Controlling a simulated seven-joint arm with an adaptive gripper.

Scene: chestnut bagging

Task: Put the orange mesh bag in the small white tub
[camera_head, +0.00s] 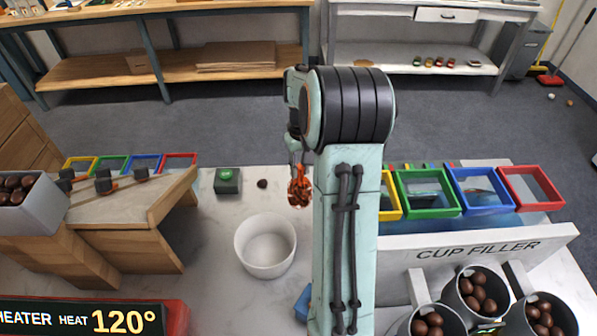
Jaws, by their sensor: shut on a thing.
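The orange mesh bag (300,188) hangs from my gripper (296,158), above the pale worktop and beside my arm. My gripper is shut on the bag's top; my arm link hides part of the gripper. The small white tub (266,262) stands upright on the worktop, nearer the camera and slightly left of the bag. Its visible inside is empty. The bag is apart from the tub.
A green button box (227,181) and a loose chestnut (262,184) are left of the bag. A wooden stand (130,215) is at left. Coloured bins (427,207) and the cup filler (480,250) with chestnut cups are at right.

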